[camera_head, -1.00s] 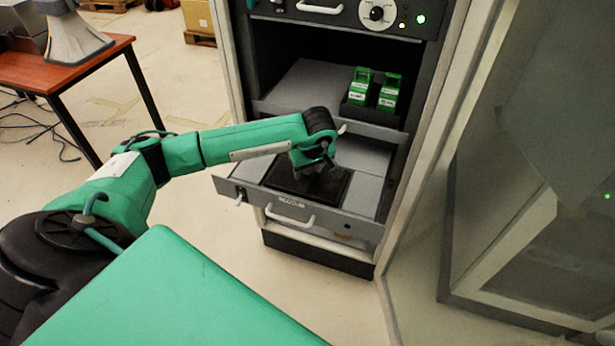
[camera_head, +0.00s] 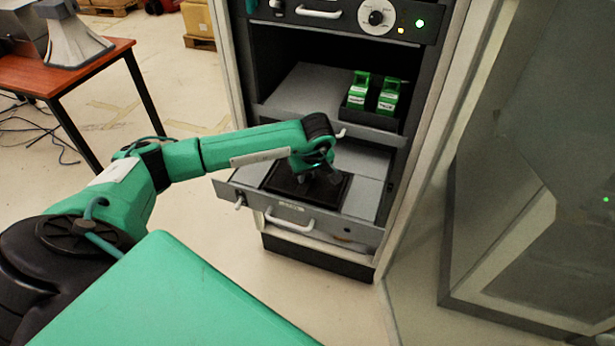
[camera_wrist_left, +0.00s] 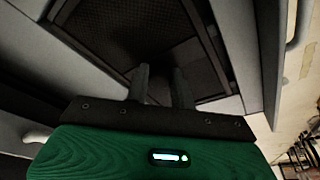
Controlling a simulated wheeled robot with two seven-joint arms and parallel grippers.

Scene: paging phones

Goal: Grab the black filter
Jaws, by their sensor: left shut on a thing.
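The black filter (camera_head: 333,197) is a flat dark square in the pulled-out drawer of the rack. In the left wrist view the filter (camera_wrist_left: 203,68) shows a dark frame and a fine mesh face. My left gripper (camera_head: 318,178) is over the filter, with its fingers pointing down at it. The filter still lies within the drawer. My right gripper is not in view.
The open drawer (camera_head: 365,228) has a front handle (camera_head: 290,219). The rack's side frame stands close on the right. A wooden table (camera_head: 75,66) is at the far left.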

